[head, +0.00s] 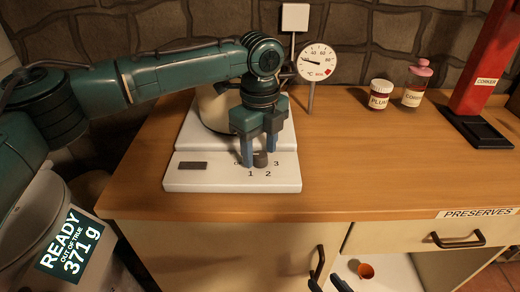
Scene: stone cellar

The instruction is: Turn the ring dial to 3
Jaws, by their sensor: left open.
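The ring dial (260,159) is a small dark grey knob on the front panel of a white appliance (215,182). The figures 1, 2 and 3 are printed around it, with another mark at its upper left, partly hidden by a finger. I cannot tell which figure the dial points at. My left gripper (259,154) comes down from above, open, with its two blue fingers on either side of the dial. I cannot tell whether they touch it.
A cream pot (213,108) stands on the appliance behind my gripper. A round °C gauge (317,62) stands behind on a post. Jars labelled PLUM (379,95) and CORKS (416,85) and a red corker (487,65) stand right. The wooden worktop (390,165) is clear at centre right.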

